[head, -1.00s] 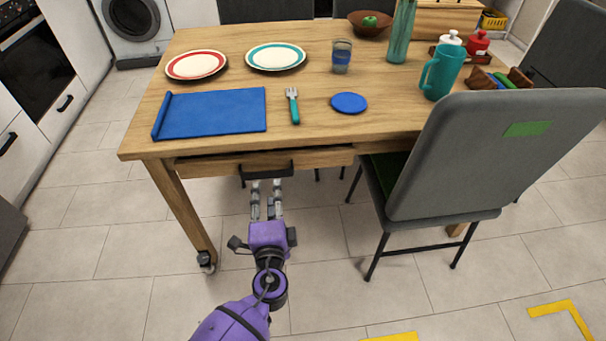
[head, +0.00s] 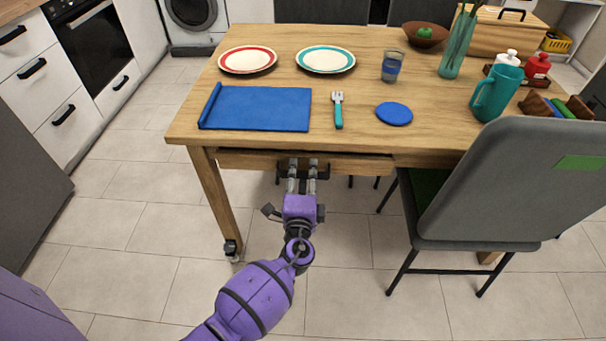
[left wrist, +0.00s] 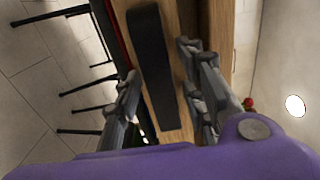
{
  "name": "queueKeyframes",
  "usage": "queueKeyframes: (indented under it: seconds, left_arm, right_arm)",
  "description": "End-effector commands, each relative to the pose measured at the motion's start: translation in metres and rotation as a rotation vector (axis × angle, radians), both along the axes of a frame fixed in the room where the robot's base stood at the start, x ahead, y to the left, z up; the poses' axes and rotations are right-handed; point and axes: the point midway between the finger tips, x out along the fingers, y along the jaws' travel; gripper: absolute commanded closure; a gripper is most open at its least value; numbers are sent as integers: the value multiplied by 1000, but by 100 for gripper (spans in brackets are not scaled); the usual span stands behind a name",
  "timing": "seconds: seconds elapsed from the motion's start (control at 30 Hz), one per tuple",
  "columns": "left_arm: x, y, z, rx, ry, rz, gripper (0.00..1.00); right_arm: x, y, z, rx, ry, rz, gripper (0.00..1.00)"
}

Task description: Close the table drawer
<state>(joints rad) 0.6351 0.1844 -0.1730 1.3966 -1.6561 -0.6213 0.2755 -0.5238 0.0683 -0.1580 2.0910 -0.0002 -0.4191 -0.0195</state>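The table drawer (head: 245,161) has a wooden front under the near edge of the dining table (head: 350,140). A dark gap shows above the drawer front; how far it stands out is hard to tell. Its dark bar handle (head: 323,174) also shows in the left wrist view (left wrist: 152,60). My left gripper (head: 303,164) is at the handle, its fingers overlapping it in the head view. In the left wrist view the fingers (left wrist: 160,65) are spread, one on each side of the handle, with visible space between. My right gripper is not in view.
A grey chair (head: 510,190) stands right of the drawer. A table leg (head: 218,200) is to its left. The tabletop holds a blue mat (head: 258,108), a fork (head: 338,112), a blue coaster (head: 394,114), plates and a teal pitcher (head: 496,95). The floor in front is mostly clear.

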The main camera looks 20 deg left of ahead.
Motion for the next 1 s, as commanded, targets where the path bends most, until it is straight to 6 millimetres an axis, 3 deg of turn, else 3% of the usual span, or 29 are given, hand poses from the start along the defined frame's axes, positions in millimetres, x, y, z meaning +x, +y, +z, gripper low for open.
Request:
queueKeyframes:
  seconds: [0.1,0.4,0.67,1.0]
  left_arm:
    - [0,0,0,0,0,0,64]
    - [-1,0,0,0,0,0,100]
    - [1,0,0,0,0,0,100]
    - [42,12,-2,-1,1,0,100]
  right_arm:
    - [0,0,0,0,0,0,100]
    - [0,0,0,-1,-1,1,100]
    - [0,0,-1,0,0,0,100]
    - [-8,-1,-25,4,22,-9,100]
